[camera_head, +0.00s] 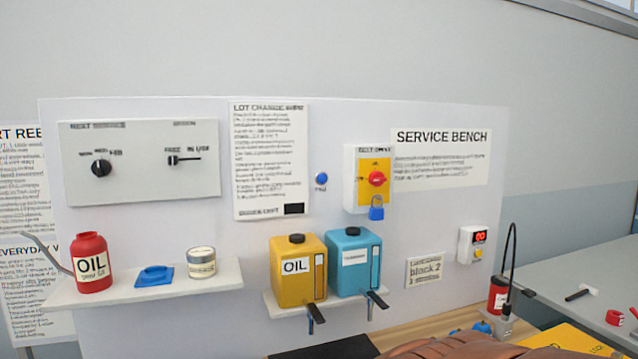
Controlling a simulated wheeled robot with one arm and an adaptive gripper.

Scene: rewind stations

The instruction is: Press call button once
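A small round blue button (321,178) sits on the white panel, right of the paper notice. A short label below it is too small to read surely, but it looks like the call button. Nothing covers or touches it. My gripper is not in view.
A yellow switch box (362,165) with a red knob and blue padlock is right of the button. Yellow (290,285) and blue (345,280) jugs stand on a shelf below. A red oil can (91,268) is on the left shelf. The space before the button is clear.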

